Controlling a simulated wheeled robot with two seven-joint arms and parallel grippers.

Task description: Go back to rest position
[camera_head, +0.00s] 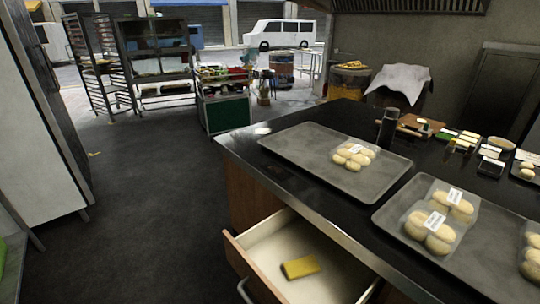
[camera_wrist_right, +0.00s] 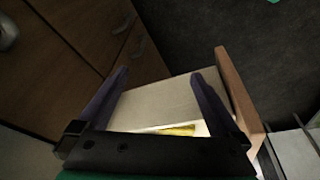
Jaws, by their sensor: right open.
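My right gripper (camera_wrist_right: 160,76) shows only in the right wrist view. Its two dark fingers are spread wide apart with nothing between the tips. Beyond it is the open drawer (camera_head: 268,241) of the counter, which also shows in the wrist view (camera_wrist_right: 237,88), with its wooden front at the right. A yellow packet or cloth (camera_head: 300,267) lies on the drawer floor; part of it shows in the wrist view (camera_wrist_right: 178,130), partly hidden by the gripper's base. I cannot tell whether the fingers are above or inside the drawer. My left gripper is in neither view.
The dark counter (camera_head: 245,142) holds two grey trays (camera_head: 290,139) (camera_head: 484,262) with packs of pale buns. A dark cylinder (camera_head: 387,128) and boards stand behind. Racks (camera_head: 100,75) and a green cart (camera_head: 225,112) are at the back. The floor at the left is clear.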

